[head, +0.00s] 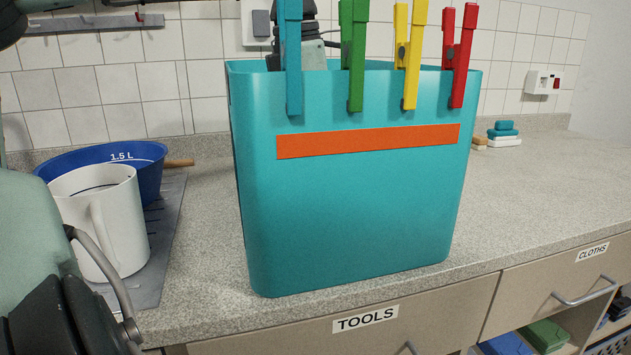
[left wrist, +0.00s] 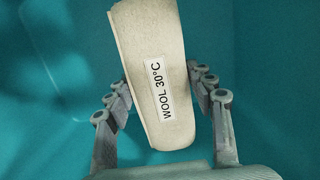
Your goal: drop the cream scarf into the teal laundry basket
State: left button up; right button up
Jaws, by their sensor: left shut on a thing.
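The teal laundry basket (head: 350,225) stands upright on the counter with an orange strip across its front. In the left wrist view the cream scarf (left wrist: 140,35) is a folded roll with a "WOOL 30°C" label, tilted slightly. My left gripper (left wrist: 158,88) is shut on the scarf, with a finger on each side. Teal basket walls (left wrist: 265,60) fill the background around it. In the head view, a grey-green and black part of my left arm shows above and behind the basket's front rim. The fingers and scarf are hidden there by the front wall. My right gripper is not in view.
Blue (head: 293,60), green (head: 355,60), yellow (head: 410,60) and red (head: 459,60) pegs are clipped on the front rim. A white mug (head: 120,215) and blue bowl (head: 150,180) stand left. The counter (head: 545,180) is mostly clear right, with small soap-like blocks (head: 503,130) behind.

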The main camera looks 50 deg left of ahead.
pick_arm(q)
jog(key=shift+f, duration=0.7)
notch_tip(320, 180, down, 3)
jog(key=shift+f, duration=0.25)
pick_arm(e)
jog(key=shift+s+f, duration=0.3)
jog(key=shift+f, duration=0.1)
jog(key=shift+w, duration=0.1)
pick_arm(q)
jog(key=shift+f, duration=0.35)
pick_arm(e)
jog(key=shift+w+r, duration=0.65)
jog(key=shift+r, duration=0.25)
pick_arm(q)
jog(key=shift+f, duration=0.15)
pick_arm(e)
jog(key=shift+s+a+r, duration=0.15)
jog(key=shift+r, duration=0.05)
